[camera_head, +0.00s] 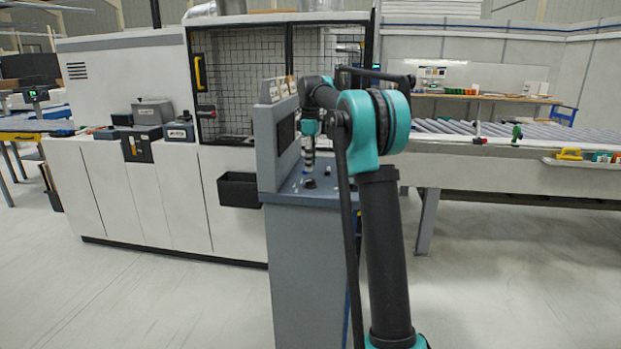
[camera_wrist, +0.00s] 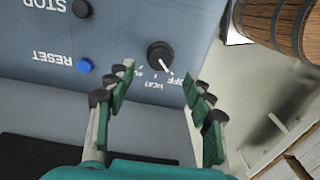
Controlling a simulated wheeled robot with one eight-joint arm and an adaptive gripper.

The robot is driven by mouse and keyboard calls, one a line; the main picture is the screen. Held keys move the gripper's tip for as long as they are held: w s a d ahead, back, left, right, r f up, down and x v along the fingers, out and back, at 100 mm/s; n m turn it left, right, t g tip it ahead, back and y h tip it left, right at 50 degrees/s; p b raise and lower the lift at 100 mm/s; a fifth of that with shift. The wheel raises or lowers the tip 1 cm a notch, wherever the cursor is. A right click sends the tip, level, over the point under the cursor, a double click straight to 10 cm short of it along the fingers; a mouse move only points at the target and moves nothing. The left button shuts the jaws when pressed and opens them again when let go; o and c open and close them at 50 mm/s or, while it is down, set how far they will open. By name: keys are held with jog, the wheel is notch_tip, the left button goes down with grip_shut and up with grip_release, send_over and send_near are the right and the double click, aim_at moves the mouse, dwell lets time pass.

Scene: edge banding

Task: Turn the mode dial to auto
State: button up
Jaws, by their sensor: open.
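The black mode dial (camera_wrist: 159,54) sits on the grey-blue control panel (camera_wrist: 110,30) in the wrist view, which shows the panel upside down. Its white pointer line points toward the OFF label. A middle label, only partly legible, and another label near my left fingertip follow round the dial. My gripper (camera_wrist: 158,78) is open and empty. Its two green-padded fingers reach toward the dial from below in the picture, one on each side, with visible gaps to it. In the head view my gripper (camera_head: 309,152) hangs over the grey console (camera_head: 300,215); the dial is hard to make out there.
A blue button (camera_wrist: 85,66) labelled RESET and a black button (camera_wrist: 82,8) labelled STOP lie left of the dial. A wooden barrel-like object (camera_wrist: 285,25) is at upper right. The console screen (camera_head: 286,133) stands beside my arm. A roller conveyor (camera_head: 460,128) is at right.

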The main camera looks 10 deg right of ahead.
aim_at(311, 180)
notch_tip(311, 180, down, 6)
jog(key=shift+f, duration=0.1)
dwell(0.4)
jog(key=c, duration=1.2)
